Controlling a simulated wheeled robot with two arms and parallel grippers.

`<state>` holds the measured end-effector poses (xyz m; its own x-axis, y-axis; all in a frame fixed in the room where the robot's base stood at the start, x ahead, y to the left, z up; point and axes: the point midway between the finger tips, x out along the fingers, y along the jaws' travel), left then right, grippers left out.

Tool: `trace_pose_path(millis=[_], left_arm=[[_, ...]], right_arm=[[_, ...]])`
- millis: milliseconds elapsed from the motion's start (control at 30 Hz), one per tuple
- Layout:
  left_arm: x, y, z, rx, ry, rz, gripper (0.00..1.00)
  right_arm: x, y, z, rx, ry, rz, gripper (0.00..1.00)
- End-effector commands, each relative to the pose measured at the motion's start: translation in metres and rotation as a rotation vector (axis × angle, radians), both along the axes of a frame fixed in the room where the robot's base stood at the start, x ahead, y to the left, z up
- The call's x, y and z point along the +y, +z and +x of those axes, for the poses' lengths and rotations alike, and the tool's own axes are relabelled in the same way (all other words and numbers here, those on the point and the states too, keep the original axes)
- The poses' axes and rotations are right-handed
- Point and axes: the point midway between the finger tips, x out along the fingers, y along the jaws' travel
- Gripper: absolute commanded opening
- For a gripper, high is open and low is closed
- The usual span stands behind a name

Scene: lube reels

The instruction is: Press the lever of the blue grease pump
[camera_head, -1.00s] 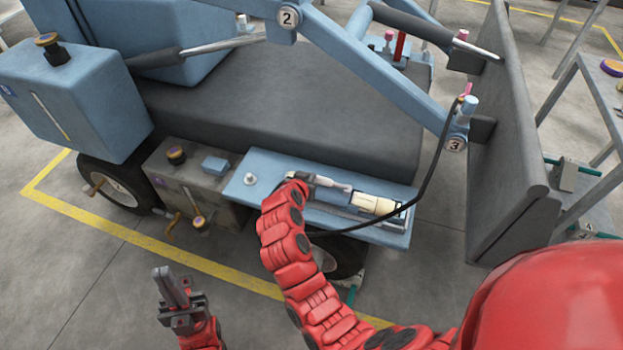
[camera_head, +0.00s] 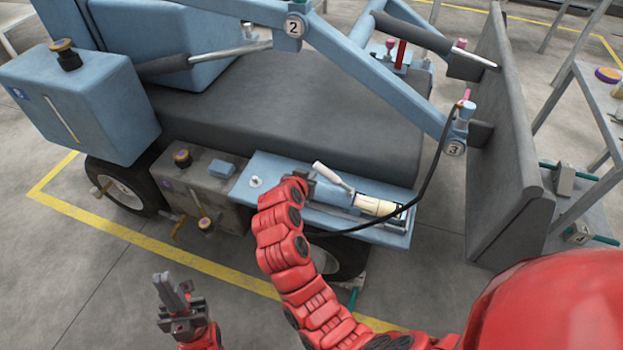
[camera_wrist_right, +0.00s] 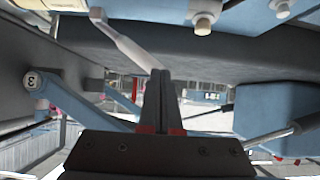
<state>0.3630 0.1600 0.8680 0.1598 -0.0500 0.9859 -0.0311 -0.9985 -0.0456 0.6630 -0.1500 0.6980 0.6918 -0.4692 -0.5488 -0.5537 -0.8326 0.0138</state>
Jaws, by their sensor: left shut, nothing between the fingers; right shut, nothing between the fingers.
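The blue grease pump (camera_head: 338,196) lies on a light blue shelf (camera_head: 265,166) on the side of the machine, with a cream cylinder (camera_head: 375,206) at its right end. Its pale grey lever (camera_head: 333,177) is tilted up, its free end toward the upper left. My right gripper (camera_head: 308,184) is at the pump's left end, just left of and below the lever's free end. In the right wrist view its shut fingers (camera_wrist_right: 161,88) overlap one end of the lever (camera_wrist_right: 125,42); contact cannot be told. My left gripper (camera_head: 172,290) is shut and empty over the floor.
A black hose (camera_head: 425,195) hangs from the blue arm down past the shelf's right part. A grey box (camera_head: 200,185) with knobs is left of the shelf. A large grey plate (camera_head: 505,150) stands at right. The floor around my left gripper is clear.

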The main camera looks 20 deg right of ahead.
Motion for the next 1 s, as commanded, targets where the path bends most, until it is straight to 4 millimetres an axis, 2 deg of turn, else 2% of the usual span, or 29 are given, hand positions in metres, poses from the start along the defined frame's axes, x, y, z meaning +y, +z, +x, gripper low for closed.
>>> trace_pose_path(millis=[200,400,1000], left_arm=[[0.000,0.000,0.000,-0.001,0.000,0.000,0.00],[0.000,0.001,0.000,0.000,0.000,0.000,0.00],[0.000,0.001,0.000,0.000,0.000,0.000,0.00]], right_arm=[[0.022,0.025,-0.034,-0.001,0.001,-0.001,0.00],[0.031,0.038,-0.050,-0.001,-0.001,-0.002,0.00],[0.032,0.040,-0.053,0.000,-0.003,-0.001,0.00]])
